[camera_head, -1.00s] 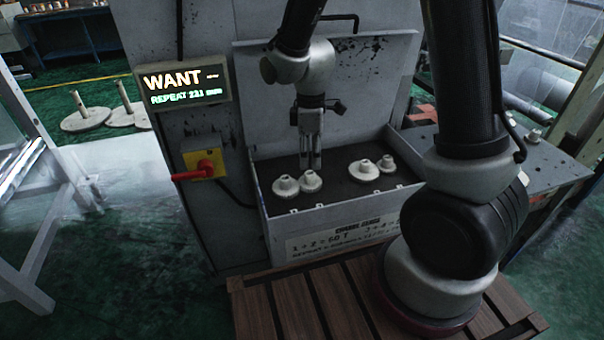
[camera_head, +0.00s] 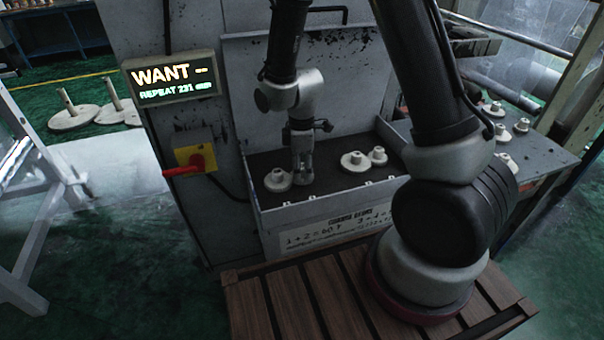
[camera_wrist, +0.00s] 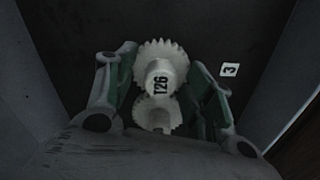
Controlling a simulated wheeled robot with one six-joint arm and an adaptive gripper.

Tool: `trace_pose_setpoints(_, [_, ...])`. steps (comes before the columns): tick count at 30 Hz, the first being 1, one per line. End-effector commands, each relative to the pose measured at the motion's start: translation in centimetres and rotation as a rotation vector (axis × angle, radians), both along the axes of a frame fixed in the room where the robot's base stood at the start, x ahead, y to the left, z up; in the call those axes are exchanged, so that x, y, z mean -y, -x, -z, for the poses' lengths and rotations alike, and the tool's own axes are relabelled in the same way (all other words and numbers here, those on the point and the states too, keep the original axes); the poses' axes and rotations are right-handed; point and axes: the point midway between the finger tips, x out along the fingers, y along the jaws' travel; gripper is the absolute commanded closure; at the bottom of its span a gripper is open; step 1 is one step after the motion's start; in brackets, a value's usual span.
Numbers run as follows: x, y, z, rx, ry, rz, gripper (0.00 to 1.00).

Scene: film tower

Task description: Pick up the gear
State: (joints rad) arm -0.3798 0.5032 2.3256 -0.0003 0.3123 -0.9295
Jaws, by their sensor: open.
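In the wrist view a white toothed gear (camera_wrist: 162,52) with a hub marked T26 lies between the fingers of my gripper (camera_wrist: 164,66). The fingers are open on either side of it; contact is not clear. A smaller toothed white part (camera_wrist: 157,113) shows just below the hub; I cannot tell if it is a separate gear. In the head view my gripper (camera_head: 303,178) points down into the grey tray (camera_head: 262,222), over one gear it mostly hides. Another pale gear (camera_head: 277,180) sits just left of it. Two more gears (camera_head: 353,162) (camera_head: 377,156) stand to the right.
A label with 3 (camera_wrist: 230,69) lies on the dark tray floor. The tray has raised walls and a tall back panel (camera_head: 345,80). A lit WANT sign (camera_head: 173,79) and red-handled switch (camera_head: 196,159) are left. More gears lie on the side bench (camera_head: 535,150).

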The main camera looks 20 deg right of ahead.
Motion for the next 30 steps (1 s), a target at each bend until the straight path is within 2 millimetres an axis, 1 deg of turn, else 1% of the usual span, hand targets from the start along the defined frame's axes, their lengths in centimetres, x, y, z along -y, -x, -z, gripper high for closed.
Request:
trace_pose_setpoints(2, [0.0, 0.0, 0.0, 0.000, 0.000, 0.000, 0.49])
trace_pose_setpoints(3, [0.0, 0.0, 0.0, 0.000, 0.000, 0.000, 0.56])
trace_pose_setpoints(5, [0.0, 0.0, 0.0, 0.000, 0.000, 0.000, 0.67])
trace_pose_setpoints(9, [0.0, 0.0, 0.0, -0.001, 0.000, 0.000, 0.93])
trace_pose_setpoints(10, [0.0, 0.0, 0.0, -0.001, 0.001, 0.000, 0.97])
trace_pose_setpoints(17, [0.0, 0.1, 0.0, -0.002, 0.000, 0.000, 0.98])
trace_pose_setpoints(20, [0.0, 0.0, -0.4, -0.001, 0.001, 0.000, 0.98])
trace_pose_setpoints(23, [0.0, -0.1, -1.8, 0.002, -0.001, 0.000, 0.98])
trace_pose_setpoints(30, [0.0, -0.1, -6.9, 0.004, -0.002, 0.000, 0.98])
